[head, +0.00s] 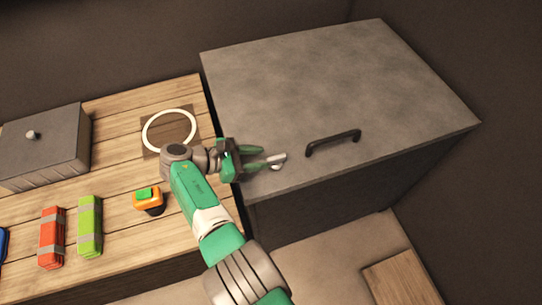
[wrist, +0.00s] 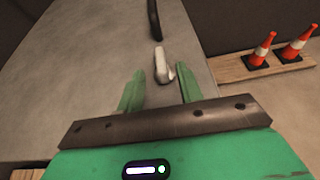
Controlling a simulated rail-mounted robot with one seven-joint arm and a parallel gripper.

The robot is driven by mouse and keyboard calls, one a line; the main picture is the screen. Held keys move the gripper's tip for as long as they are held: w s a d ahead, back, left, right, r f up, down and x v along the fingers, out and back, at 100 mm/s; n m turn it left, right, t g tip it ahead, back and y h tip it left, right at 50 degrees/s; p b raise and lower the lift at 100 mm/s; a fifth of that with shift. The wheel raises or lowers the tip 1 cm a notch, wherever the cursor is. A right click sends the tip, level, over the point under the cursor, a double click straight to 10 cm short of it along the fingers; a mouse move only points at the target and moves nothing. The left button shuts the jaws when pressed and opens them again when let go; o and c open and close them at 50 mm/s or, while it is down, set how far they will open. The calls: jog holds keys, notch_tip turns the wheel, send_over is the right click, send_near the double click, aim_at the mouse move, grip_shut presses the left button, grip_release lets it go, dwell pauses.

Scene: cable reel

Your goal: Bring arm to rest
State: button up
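My gripper (head: 267,155) is over the near-left part of the grey cabinet top (head: 330,85). Its two green fingers are apart, and it also shows in the wrist view (wrist: 161,78). A small pale, rounded object (head: 278,159) is at the fingertips in the head view. In the wrist view this pale object (wrist: 161,64) lies just ahead of the gap between the fingers, with nothing visibly clamped. I cannot tell whether a finger touches it. My arm reaches up from the bottom of the head view.
A dark handle (head: 333,142) stands on the cabinet top. On the wooden table (head: 115,130) are a grey lidded box (head: 45,150), a white ring (head: 170,113), an orange item (head: 148,200), and red (head: 52,238) and green (head: 90,227) bundles. Two cones (wrist: 262,50) stand on a board.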

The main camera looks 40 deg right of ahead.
jog(key=shift+v, duration=0.85)
